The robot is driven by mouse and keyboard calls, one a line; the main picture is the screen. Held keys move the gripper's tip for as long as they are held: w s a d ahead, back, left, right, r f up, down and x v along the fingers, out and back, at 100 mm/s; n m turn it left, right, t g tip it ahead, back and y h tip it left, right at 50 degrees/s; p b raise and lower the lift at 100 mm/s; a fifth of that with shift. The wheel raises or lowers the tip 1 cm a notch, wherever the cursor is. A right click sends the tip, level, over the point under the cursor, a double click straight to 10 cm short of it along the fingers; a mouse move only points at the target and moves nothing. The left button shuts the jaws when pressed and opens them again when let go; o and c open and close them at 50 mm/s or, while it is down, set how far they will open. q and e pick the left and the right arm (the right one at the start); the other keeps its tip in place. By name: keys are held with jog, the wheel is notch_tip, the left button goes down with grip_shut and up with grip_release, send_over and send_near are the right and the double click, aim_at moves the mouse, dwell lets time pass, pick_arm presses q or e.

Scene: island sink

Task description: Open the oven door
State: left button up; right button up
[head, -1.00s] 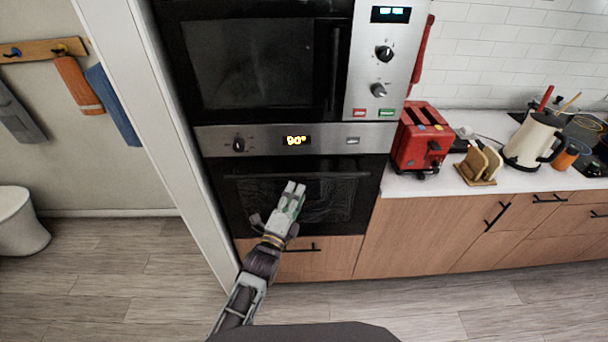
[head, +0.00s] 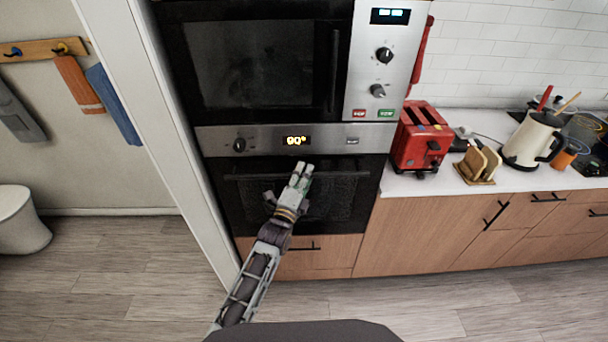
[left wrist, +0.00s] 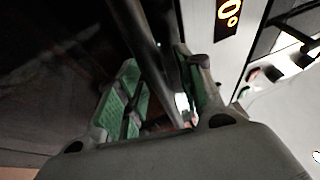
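The oven (head: 225,200) is the lower black-fronted unit, and its door looks shut in the head view. Its dark horizontal handle (head: 250,176) runs across the top of the door. In the left wrist view the handle bar (left wrist: 150,45) passes between the two green-padded fingers of my left gripper (left wrist: 160,90). The fingers stand apart, with a gap visible on the left-hand side of the bar. Contact with the right-hand finger is unclear. My right gripper is not in view.
A microwave (head: 265,65) sits above the oven's control panel (head: 220,140). A wooden drawer (head: 325,262) is below. A red toaster (head: 421,138) and a cream kettle (head: 530,140) stand on the counter to the right. A white wall edge (head: 165,130) borders the left. The floor in front is clear.

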pick_arm(q)
jog(key=shift+w, duration=0.1)
grip_shut()
dwell(0.3)
jog(key=shift+f, duration=0.15)
